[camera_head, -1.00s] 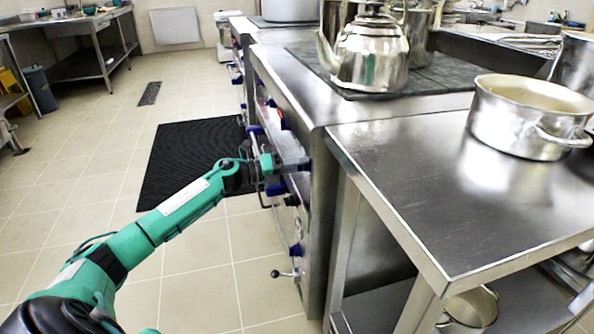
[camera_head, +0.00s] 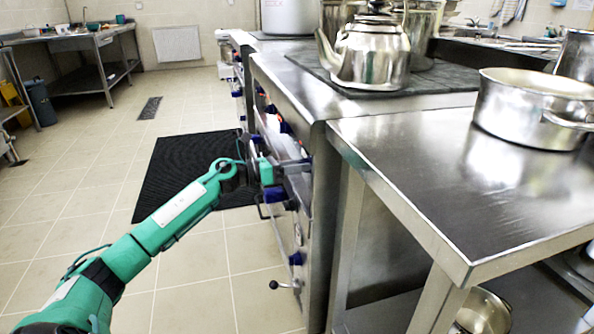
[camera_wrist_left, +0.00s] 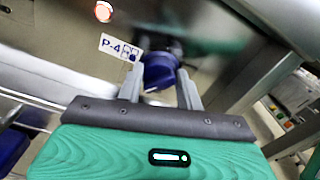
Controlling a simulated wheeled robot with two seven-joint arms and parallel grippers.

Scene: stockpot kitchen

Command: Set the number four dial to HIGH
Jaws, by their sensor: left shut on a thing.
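The number four dial (camera_wrist_left: 160,72) is a dark blue knob on the stove front in the left wrist view, beside a white label (camera_wrist_left: 120,48) reading P-4. My left gripper (camera_wrist_left: 162,78) is shut on this dial, with one grey finger on each side. In the head view my left gripper (camera_head: 290,163) is at the stove's front panel, and I cannot make out the dial there. The dial's pointer and setting cannot be read. My right gripper is not in view.
A red lamp (camera_wrist_left: 103,11) glows above the label. A kettle (camera_head: 370,55) stands on the stove top. A steel table (camera_head: 440,170) with a pot (camera_head: 530,110) is at right. A black mat (camera_head: 165,180) lies on open floor at left.

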